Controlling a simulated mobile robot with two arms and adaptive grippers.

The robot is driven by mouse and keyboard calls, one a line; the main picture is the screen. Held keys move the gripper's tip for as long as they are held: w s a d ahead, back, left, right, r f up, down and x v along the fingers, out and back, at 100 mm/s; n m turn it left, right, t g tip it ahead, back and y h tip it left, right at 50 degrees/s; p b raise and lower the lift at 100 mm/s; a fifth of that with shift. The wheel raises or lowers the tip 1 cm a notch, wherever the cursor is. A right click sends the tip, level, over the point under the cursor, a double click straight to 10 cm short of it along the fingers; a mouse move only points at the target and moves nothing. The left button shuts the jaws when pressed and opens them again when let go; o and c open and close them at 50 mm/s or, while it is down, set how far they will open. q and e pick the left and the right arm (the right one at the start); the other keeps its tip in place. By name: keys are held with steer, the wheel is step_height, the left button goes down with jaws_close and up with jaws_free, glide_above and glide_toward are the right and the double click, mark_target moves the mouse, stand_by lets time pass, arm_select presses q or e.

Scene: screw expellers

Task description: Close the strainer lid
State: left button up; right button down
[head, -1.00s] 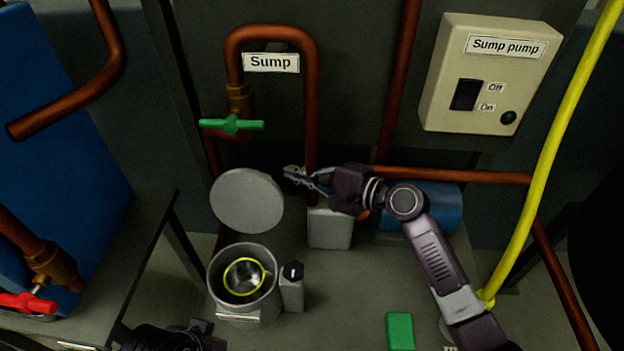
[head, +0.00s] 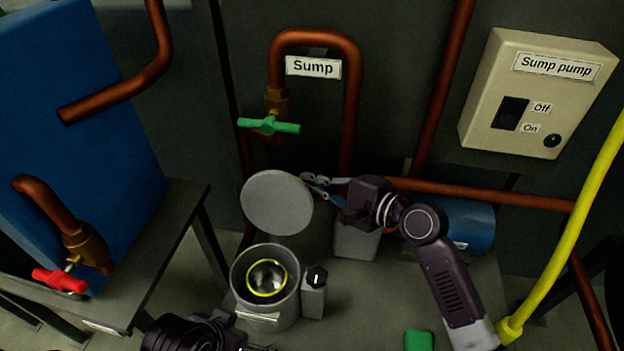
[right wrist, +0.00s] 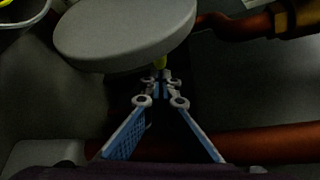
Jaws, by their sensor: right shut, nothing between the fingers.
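The strainer (head: 266,312) is a grey metal pot with a yellow-rimmed basket (head: 266,278) inside. Its round grey lid (head: 277,202) stands raised and open behind the pot. The lid's disc also fills the top of the right wrist view (right wrist: 125,32). My right gripper (head: 306,180) is shut and empty at the upper right edge of the lid; I cannot tell whether it touches. In the right wrist view its fingers (right wrist: 161,76) meet just below the lid. Part of my left arm shows at the bottom of the head view, but its fingers cannot be made out.
A small grey box with a black knob (head: 314,292) adjoins the pot's right side. Copper pipes (head: 352,110) and a green valve handle (head: 268,126) are behind the lid. A blue cylinder (head: 465,226) lies behind my right arm. A green block (head: 418,341) is at the front.

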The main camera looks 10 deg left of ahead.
arm_select(q)
steer(key=shift+d, duration=0.1)
arm_select(e)
steer(key=shift+s+r, duration=0.25)
steer(key=shift+s, duration=0.15)
stand_by(0.6)
